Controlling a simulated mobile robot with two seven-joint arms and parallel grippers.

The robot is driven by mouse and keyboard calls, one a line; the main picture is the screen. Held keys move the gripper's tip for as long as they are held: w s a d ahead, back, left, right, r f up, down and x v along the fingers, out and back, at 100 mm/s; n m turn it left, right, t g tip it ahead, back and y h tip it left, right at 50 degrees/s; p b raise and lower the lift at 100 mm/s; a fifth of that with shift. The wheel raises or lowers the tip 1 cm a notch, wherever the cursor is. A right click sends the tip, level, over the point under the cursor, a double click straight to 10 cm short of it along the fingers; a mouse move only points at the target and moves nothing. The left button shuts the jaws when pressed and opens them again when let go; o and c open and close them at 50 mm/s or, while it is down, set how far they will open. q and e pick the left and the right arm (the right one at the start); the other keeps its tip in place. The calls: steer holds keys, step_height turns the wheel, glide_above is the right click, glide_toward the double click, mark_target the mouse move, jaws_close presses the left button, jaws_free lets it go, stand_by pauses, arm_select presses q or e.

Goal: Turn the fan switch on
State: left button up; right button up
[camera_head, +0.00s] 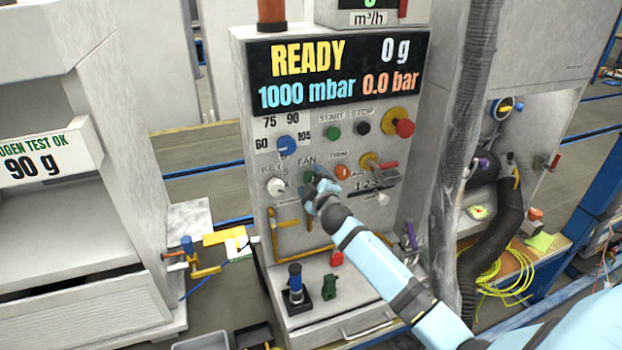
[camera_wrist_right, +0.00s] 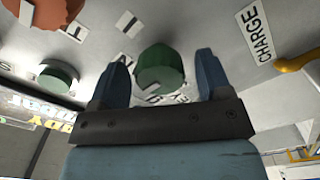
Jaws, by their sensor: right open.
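The fan switch (camera_head: 309,175) is a green knob below the FAN label on the grey control panel (camera_head: 262,120). In the head view it is mostly covered by my right gripper (camera_head: 316,187). In the right wrist view the green fan knob (camera_wrist_right: 160,68) shows in the gap between the two blue fingers of the open right gripper (camera_wrist_right: 156,75). The fingers stand to either side of it; I cannot tell whether they touch it. My left gripper is not in view.
Close by are a blue dial (camera_head: 287,145), a white knob (camera_head: 276,187), a green START button (camera_head: 333,132), an orange knob (camera_head: 342,171) and a red-capped knob (camera_head: 403,128). A yellow handle (camera_head: 276,235) is below left. A dark hose (camera_head: 478,150) hangs at the right.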

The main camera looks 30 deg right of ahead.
steer(key=shift+w, duration=0.45)
steer(key=shift+c, duration=0.2)
steer(key=c, duration=0.9)
steer(key=shift+o, duration=0.2)
